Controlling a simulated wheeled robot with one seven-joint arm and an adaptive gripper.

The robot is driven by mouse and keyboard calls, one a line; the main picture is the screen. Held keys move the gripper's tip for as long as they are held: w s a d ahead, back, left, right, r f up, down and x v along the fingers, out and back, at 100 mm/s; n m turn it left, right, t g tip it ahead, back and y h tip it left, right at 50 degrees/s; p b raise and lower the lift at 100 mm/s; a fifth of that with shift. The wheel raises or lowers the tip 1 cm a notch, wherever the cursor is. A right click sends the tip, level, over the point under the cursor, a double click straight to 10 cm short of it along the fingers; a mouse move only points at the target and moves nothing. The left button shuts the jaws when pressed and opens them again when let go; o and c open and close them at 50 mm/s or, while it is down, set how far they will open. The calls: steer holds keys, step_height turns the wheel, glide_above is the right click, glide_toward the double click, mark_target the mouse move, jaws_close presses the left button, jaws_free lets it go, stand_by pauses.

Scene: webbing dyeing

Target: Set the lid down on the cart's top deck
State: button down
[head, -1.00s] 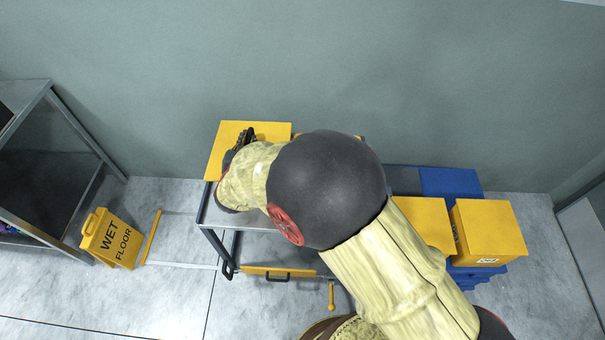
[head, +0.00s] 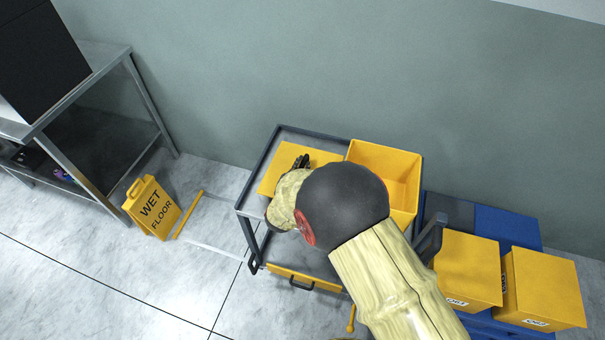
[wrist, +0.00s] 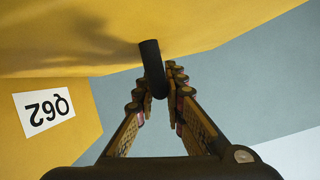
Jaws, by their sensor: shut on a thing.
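The lid (head: 277,172) is a flat yellow panel over the left part of the cart's top deck, left of an open yellow box (head: 399,172). My gripper (head: 302,162) is at the lid's upper side, partly hidden by my arm. In the wrist view my gripper (wrist: 160,85) is shut on the lid's black handle (wrist: 152,68), with the yellow lid (wrist: 215,22) beyond it. The cart's top deck (head: 318,142) is grey with a dark raised rim. I cannot tell whether the lid touches the deck.
Yellow boxes (head: 545,287) stand on a blue base at the right. A yellow wet floor sign (head: 153,208) stands left of the cart, near a metal table (head: 98,58). The wall is close behind the cart. A labelled yellow face (wrist: 45,108) shows in the wrist view.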

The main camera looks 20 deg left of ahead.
steer(key=shift+f+b, duration=0.45)
steer(key=shift+f, duration=1.1)
steer(key=shift+f, duration=0.2)
steer(key=c, duration=1.9)
jaws_free()
steer(key=shift+r, duration=0.1)
steer(key=shift+s+r, duration=0.15)
steer(key=shift+s, duration=0.1)
steer(key=p+v, duration=0.3)
steer(key=v, duration=0.8)
steer(key=shift+s+d+r, duration=0.1)
steer(key=shift+s, duration=0.15)
